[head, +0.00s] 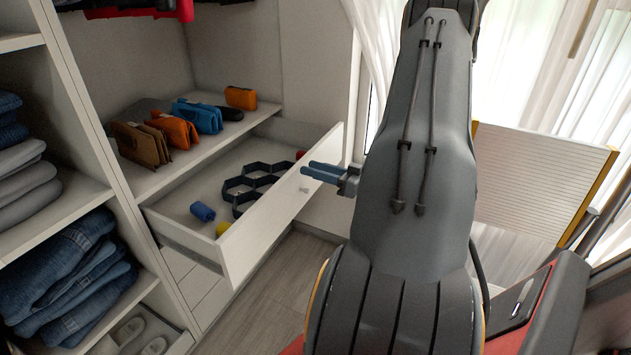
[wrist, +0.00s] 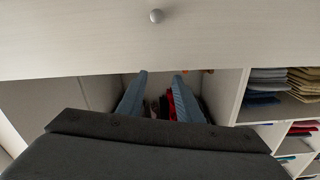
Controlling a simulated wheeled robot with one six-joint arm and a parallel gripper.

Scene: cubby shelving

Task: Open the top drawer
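The white top drawer (head: 262,222) is pulled well out from the shelving in the head view. Its front panel also fills the upper part of the wrist view (wrist: 80,40). A small round knob (head: 305,189) sits on the front panel, and it also shows near the top of the wrist view (wrist: 156,15). My gripper (head: 312,171) has blue fingers close to the panel, near its upper edge in the head view. In the wrist view (wrist: 159,78) the fingers are apart with nothing between them, and the knob is outside them. Whether a fingertip touches the panel is unclear.
The drawer holds a black hexagonal divider (head: 240,188), a blue roll (head: 202,211) and a yellow item (head: 223,228). Wallets and pouches (head: 176,130) stand on the shelf above. Folded jeans (head: 65,270) lie at left. Wooden floor (head: 265,310) is clear below the drawer.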

